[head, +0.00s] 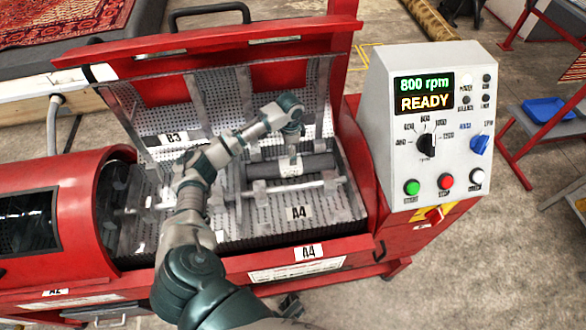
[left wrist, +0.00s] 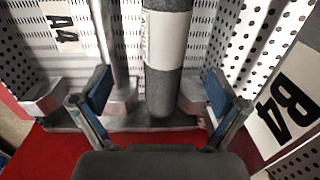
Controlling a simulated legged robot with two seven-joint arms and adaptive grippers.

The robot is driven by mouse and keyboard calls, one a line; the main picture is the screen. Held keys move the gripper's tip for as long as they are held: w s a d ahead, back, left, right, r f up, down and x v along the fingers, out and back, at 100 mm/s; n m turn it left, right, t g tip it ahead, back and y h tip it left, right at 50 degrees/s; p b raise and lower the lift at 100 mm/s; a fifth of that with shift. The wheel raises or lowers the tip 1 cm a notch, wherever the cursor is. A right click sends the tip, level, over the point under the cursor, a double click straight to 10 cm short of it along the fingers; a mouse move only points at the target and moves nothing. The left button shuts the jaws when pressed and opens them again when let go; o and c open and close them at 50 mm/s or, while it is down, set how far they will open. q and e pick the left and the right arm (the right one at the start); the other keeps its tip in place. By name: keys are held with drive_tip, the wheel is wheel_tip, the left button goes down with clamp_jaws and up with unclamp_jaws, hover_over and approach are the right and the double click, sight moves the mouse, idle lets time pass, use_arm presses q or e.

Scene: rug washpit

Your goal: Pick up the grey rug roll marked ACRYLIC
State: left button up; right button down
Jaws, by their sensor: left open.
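The grey rug roll (head: 318,163) lies on the perforated bed of the open red machine, in the section marked A4. It also shows in the left wrist view (left wrist: 170,95), where its pale label (left wrist: 163,42) has sideways lettering too blurred to read surely. My left gripper (left wrist: 158,80) is open above the roll, with one finger on each side of its near end. A thin metal bar (left wrist: 118,55) also shows between the fingers, left of the roll. I cannot tell the gap between fingers and roll. In the head view the left wrist hides the fingertips. My right gripper is not in view.
Metal brackets and a rail (head: 290,190) stand close in front of the roll. The raised clear lid (head: 180,100), marked B3, stands behind the arm. A control box (head: 425,130) at the right reads 800 rpm READY. A red drum housing (head: 60,180) is at left.

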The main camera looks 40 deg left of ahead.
sight(290, 167)
use_arm(q)
drive_tip(key=f, duration=0.2)
drive_tip(key=a+f+b, duration=0.1)
drive_tip(key=f, duration=0.2)
drive_tip(key=shift+f, duration=0.15)
drive_tip(key=shift+w+f, duration=0.1)
drive_tip(key=shift+f, duration=0.25)
drive_tip(key=shift+w+f+b, duration=0.1)
drive_tip(key=shift+f+b, duration=0.3)
drive_tip(key=shift+f, duration=0.3)
drive_tip(key=f, duration=0.2)
drive_tip(key=shift+w+d+f+b, duration=0.15)
drive_tip(key=shift+d+f+b, duration=0.15)
drive_tip(key=shift+b, duration=0.1)
drive_tip(key=shift+a, duration=0.2)
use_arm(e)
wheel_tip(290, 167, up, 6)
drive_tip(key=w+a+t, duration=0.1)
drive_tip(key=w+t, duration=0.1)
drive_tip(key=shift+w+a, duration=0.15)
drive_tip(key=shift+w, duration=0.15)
use_arm(q)
drive_tip(key=shift+a+f, duration=0.1)
drive_tip(key=shift+a, duration=0.05)
drive_tip(key=c, duration=1.6)
drive_tip(key=shift+d, duration=0.2)
drive_tip(key=shift+c, duration=0.8)
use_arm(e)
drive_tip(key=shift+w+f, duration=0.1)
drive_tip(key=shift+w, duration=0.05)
